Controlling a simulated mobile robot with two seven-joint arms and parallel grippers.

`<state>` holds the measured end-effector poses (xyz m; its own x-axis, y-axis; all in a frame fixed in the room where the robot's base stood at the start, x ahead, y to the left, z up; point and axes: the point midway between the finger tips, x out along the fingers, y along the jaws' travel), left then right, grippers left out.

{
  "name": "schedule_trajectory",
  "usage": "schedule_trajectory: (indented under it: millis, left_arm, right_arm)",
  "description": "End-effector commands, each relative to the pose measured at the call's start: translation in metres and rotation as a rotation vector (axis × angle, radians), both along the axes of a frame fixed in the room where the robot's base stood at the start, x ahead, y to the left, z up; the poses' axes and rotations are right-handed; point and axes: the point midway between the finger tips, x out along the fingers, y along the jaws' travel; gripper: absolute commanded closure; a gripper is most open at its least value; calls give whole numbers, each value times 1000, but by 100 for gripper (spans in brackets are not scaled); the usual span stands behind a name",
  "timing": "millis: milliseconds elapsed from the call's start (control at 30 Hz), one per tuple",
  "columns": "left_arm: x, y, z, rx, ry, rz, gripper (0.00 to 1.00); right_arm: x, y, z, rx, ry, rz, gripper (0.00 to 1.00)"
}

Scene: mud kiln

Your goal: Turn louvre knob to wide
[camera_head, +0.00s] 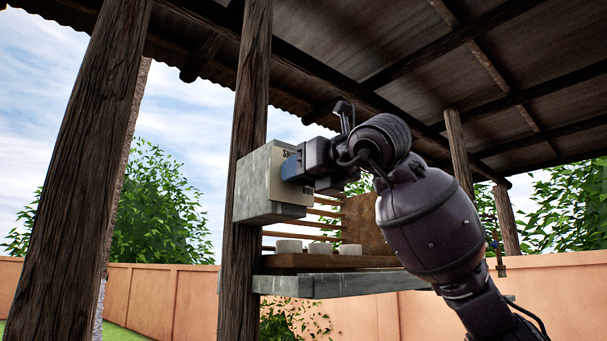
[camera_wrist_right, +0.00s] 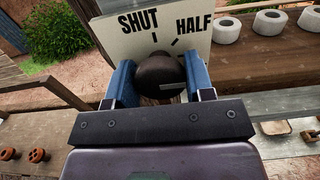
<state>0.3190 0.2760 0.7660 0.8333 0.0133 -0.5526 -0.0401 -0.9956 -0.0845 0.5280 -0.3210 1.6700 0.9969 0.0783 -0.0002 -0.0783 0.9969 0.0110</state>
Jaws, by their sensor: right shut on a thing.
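The louvre knob (camera_wrist_right: 160,75) is a dark round knob on a pale dial plate (camera_wrist_right: 197,40). The plate reads SHUT at upper left and HALF at upper right in the right wrist view; no WIDE label shows. My right gripper (camera_wrist_right: 160,84) has its blue fingers on both sides of the knob and is shut on it. A light line shows on the lower right of the knob. In the head view the right gripper (camera_head: 293,166) meets the plate on the grey box (camera_head: 258,188), and the knob is hidden there. My left gripper is in neither view.
The grey box is on a wooden post (camera_head: 247,90). Wooden slats and a shelf (camera_head: 330,262) with several white round pieces stand right of it. Brown knobbly pieces (camera_wrist_right: 38,155) lie at lower left in the wrist view. A thicker post (camera_head: 82,170) stands left.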

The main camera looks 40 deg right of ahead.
Motion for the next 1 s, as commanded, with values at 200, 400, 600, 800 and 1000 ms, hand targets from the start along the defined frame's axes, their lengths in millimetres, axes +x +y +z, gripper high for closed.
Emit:
schedule_trajectory:
  millis: [200, 400, 600, 800, 1000]
  left_arm:
    - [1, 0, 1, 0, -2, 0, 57]
    - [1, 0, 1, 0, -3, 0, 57]
    - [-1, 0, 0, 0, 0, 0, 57]
    - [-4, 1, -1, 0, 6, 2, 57]
    - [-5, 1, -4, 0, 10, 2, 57]
  right_arm:
    - [0, 0, 0, 6, 0, 0, 75]
    - [0, 0, 0, 6, 0, 0, 47]
    - [0, 0, 0, 5, 0, 0, 26]
    - [0, 0, 0, 4, 0, 0, 26]
    - [-15, -2, 0, 5, -2, -2, 26]
